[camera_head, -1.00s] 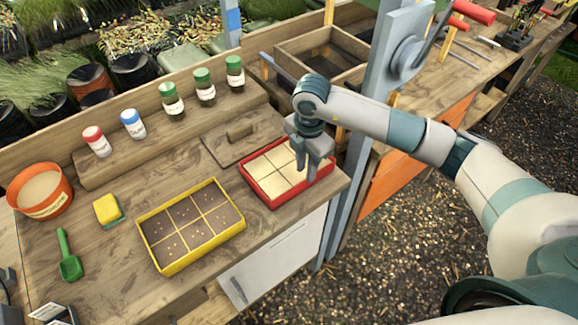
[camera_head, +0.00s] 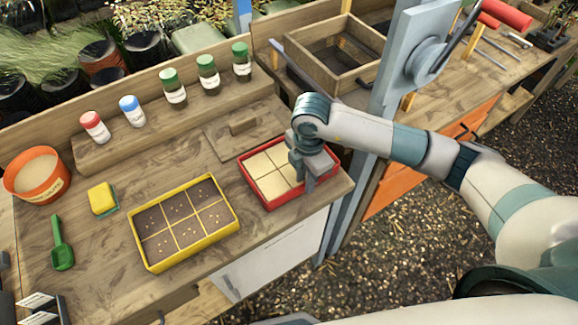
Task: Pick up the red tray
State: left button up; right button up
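The red tray (camera_head: 272,207) lies flat on the bench near its front right corner. It is divided into pale, sand-coloured compartments. My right gripper (camera_head: 302,180) points down at the tray's right end. One finger shows over the inside and another by the front right rim. The gripper hides that part of the wall, so I cannot tell whether the fingers press on it. My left gripper is not in view.
A yellow tray (camera_head: 190,247) with dark soil stands left of the red one. A wooden board with a handle (camera_head: 243,124) lies just behind it. A grey-blue post (camera_head: 383,85) rises close to my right arm. Several bottles stand on the back ledge.

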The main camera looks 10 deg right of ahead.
jog(key=shift+w+d, duration=0.1)
jog(key=c, duration=0.4)
grip_shut()
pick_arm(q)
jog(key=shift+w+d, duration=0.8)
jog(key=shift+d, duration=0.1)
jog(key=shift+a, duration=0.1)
pick_arm(e)
jog(key=shift+r, duration=0.1)
